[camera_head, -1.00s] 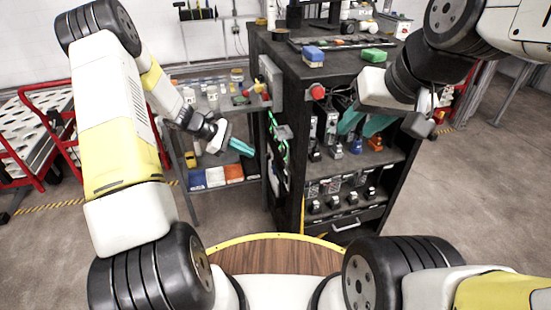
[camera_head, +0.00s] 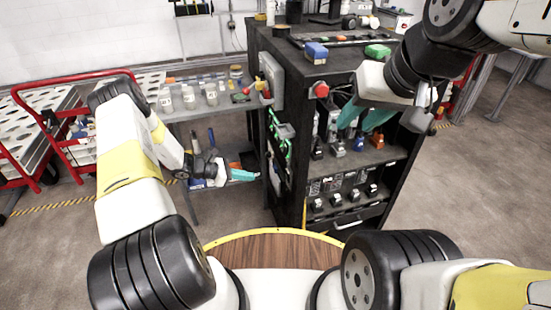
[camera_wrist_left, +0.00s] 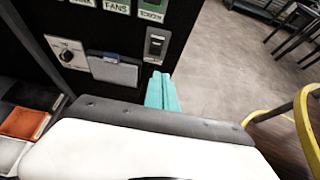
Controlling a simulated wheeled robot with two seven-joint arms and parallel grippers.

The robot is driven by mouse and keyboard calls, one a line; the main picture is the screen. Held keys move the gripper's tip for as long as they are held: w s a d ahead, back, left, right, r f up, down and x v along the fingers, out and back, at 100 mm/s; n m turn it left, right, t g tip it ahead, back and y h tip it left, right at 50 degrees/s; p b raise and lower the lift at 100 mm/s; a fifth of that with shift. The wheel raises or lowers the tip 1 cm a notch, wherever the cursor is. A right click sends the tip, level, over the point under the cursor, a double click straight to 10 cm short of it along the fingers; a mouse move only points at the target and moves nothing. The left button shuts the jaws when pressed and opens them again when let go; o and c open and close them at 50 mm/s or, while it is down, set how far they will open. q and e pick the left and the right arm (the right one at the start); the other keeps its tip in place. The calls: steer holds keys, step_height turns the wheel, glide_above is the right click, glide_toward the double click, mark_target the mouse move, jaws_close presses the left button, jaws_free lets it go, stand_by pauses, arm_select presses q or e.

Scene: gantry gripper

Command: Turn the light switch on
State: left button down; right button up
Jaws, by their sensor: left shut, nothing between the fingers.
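In the left wrist view, a dark panel carries a rocker switch (camera_wrist_left: 157,45) in a grey plate, a dial (camera_wrist_left: 68,54) and a grey plate with a blue-topped part (camera_wrist_left: 113,68). Green labels sit above; one reads FANS, and I cannot tell which control is the light switch. My left gripper (camera_wrist_left: 163,92) is shut and empty, its teal fingers just below the rocker switch; contact is unclear. In the head view, my left gripper (camera_head: 243,174) is low beside the black cabinet's left side. My right gripper (camera_head: 362,119) is open with teal fingers apart, before the cabinet shelves.
The black cabinet (camera_head: 300,110) has a red button (camera_head: 321,90) near its front corner and several small items on its shelves. A grey shelf unit (camera_head: 185,113) with bottles stands left. A red-framed cart (camera_head: 50,90) is further left. Open floor lies right.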

arm_select(q)
steer(key=d+r+x, duration=0.1)
steer(key=r+x, duration=0.1)
steer(key=x, duration=1.1)
steer(key=shift+w+r, duration=0.2)
steer(key=shift+r, duration=0.15)
steer(key=shift+d, duration=0.15)
steer(key=shift+w+d+r+y, duration=0.15)
steer(key=shift+d+r+y, duration=0.2)
steer(key=shift+y, duration=0.25)
steer(key=shift+r, duration=0.7)
